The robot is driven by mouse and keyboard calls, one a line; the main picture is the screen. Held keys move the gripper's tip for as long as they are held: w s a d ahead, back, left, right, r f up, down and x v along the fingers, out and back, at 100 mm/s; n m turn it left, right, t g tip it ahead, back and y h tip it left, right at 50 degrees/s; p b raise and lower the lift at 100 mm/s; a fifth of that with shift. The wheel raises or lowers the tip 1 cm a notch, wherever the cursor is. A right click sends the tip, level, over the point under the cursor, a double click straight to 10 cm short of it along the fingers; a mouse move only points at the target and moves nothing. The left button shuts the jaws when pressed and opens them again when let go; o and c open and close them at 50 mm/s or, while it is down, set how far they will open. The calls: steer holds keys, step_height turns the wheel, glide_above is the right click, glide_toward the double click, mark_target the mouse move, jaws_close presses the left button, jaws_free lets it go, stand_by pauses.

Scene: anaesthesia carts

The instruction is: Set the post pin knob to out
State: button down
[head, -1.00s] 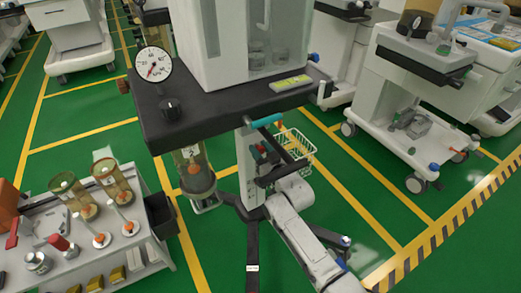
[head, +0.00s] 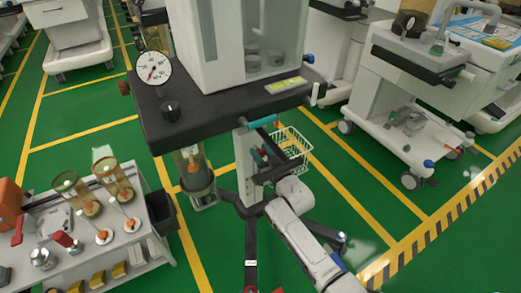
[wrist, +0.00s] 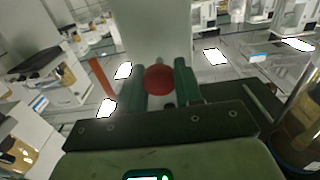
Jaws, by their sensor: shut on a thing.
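The post pin knob (wrist: 159,80) is a round red ball in the middle of the wrist view, in front of the pale post (wrist: 163,32). My gripper (wrist: 160,84) has its two dark green fingers close on either side of the knob, shut on it. In the head view the white post (head: 244,165) stands under the dark cart top. My gripper (head: 262,156) is at the right side of the post, below a teal handle. The knob is small there and partly hidden, and its pin cannot be seen.
The black cart top (head: 220,108) with a dial gauge (head: 151,69) overhangs the post. A wire basket (head: 291,150) hangs just behind my gripper. A table with canisters (head: 115,180) stands at left. Another white cart (head: 400,105) is at right, with green floor between.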

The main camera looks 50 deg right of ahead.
steer(key=c, duration=0.8)
jaws_free()
steer(key=shift+s, duration=0.15)
steer(key=shift+s+r+p, duration=0.1)
steer(key=shift+s+p, duration=0.45)
steer(key=shift+p, duration=0.15)
steer(key=p+v, duration=0.6)
steer(key=v, duration=0.3)
steer(key=shift+s+a, duration=0.2)
steer(key=shift+a, duration=0.05)
